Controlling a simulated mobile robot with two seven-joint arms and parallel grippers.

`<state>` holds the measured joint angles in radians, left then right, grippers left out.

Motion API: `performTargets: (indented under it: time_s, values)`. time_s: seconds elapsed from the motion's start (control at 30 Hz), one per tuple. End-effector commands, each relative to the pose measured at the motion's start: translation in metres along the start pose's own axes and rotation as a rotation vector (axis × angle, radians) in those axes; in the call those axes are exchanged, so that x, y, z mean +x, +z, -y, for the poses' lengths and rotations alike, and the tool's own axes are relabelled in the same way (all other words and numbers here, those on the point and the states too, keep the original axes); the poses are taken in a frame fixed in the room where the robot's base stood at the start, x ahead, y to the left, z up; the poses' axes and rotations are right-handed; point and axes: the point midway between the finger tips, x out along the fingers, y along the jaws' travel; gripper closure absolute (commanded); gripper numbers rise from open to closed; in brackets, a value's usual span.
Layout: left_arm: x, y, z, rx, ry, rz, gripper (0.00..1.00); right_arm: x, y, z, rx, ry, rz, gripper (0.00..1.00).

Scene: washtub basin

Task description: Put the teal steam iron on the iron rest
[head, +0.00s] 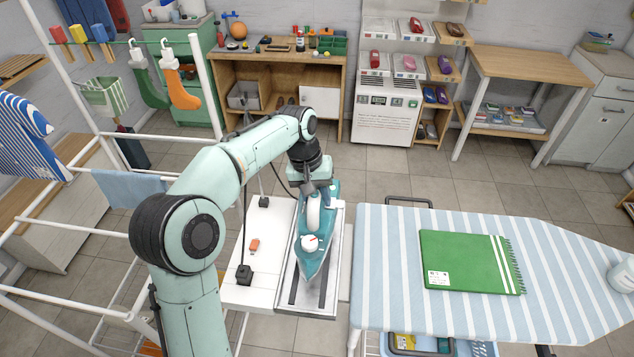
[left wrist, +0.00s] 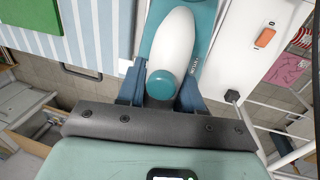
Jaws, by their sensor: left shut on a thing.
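The teal steam iron (head: 318,257) has a white handle and points toward the front of the head view. My left gripper (head: 318,186) is shut on the iron's handle from its rear end. In the left wrist view the gripper's blue fingers (left wrist: 160,94) sit on both sides of the white handle (left wrist: 174,45). The iron rest (head: 309,298) is a metal tray with dark strips, directly under the iron. The iron lies roughly along the tray; I cannot tell whether its sole touches it. My right gripper is not in view.
A white board (head: 262,232) with an orange switch (head: 254,245) adjoins the rest on the left. A white drying rack (head: 75,225) is on the left. Shelves line the back wall.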

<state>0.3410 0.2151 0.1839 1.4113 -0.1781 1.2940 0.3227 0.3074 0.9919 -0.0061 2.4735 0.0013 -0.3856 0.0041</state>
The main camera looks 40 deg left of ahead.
Motion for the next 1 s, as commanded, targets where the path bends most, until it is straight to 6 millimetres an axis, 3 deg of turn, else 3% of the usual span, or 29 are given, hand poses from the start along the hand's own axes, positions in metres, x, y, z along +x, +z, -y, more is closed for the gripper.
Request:
performTargets:
  time_s: [0.1, 0.43, 0.7, 1.0]
  values:
    - [0.019, 0.000, 0.004, 0.000, 0.001, -0.003, 1.00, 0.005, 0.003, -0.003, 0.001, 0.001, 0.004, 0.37]
    - [0.038, -0.001, 0.007, 0.001, 0.002, -0.005, 1.00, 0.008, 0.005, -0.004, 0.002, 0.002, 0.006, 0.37]
    - [0.071, -0.001, 0.014, 0.001, 0.002, -0.004, 1.00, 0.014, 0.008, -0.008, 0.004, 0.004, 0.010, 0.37]
    - [0.073, -0.002, 0.014, 0.002, 0.003, -0.007, 1.00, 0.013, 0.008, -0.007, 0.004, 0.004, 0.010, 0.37]
